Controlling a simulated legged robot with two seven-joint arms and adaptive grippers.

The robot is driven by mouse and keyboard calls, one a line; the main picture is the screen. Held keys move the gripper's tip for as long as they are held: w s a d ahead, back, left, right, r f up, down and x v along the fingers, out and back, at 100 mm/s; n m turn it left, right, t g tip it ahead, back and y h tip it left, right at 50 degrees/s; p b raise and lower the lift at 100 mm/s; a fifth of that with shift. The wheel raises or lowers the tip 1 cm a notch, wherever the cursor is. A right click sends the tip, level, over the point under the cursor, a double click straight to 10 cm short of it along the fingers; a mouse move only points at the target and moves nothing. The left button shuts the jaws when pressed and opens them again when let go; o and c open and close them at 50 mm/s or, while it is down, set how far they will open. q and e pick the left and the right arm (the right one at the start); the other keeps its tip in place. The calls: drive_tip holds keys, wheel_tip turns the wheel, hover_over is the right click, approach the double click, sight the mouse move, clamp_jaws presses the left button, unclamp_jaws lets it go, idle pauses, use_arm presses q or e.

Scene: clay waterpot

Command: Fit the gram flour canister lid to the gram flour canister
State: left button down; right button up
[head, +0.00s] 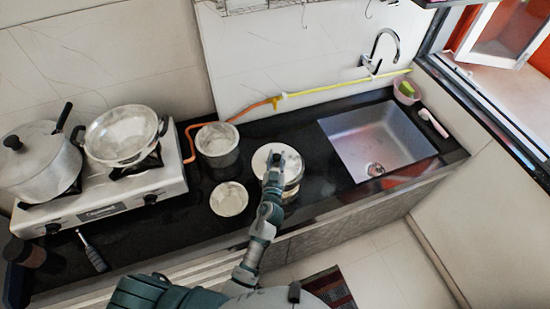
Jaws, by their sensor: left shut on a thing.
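The gram flour canister lid (290,157) is a round, pale disc with a shiny rim, in the middle of the head view. The gram flour canister (291,190) is a shiny metal cylinder standing on the dark counter directly below the lid. I cannot tell whether the lid is seated on the canister or held just above it. My left gripper (273,168) reaches up from the bottom and is shut on the lid near its middle. It hides part of the lid and the canister's left front. My right gripper is not in view.
A metal pot (218,150) and a small bowl (229,199) stand close on the left. Further left is a stove (100,206) with a lidded pot (37,163) and a pan (121,136). A sink (375,143) lies to the right. A hose (325,90) runs along the wall.

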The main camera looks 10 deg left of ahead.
use_arm(q)
drive_tip(key=shift+d+f, duration=0.25)
drive_tip(key=shift+s+d, duration=0.1)
drive_tip(key=shift+d, duration=0.1)
drive_tip(key=c, duration=0.8)
unclamp_jaws()
drive_tip(key=shift+a, duration=0.25)
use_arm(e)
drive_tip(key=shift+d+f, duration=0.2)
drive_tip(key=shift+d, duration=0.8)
use_arm(q)
drive_tip(key=s, duration=0.5)
drive_tip(key=s+d, duration=0.1)
drive_tip(key=s, duration=0.1)
drive_tip(key=shift+s+f, duration=0.1)
drive_tip(key=shift+s, duration=0.1)
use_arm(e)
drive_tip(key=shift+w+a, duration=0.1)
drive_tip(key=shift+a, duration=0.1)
use_arm(q)
drive_tip(key=shift+a, duration=0.1)
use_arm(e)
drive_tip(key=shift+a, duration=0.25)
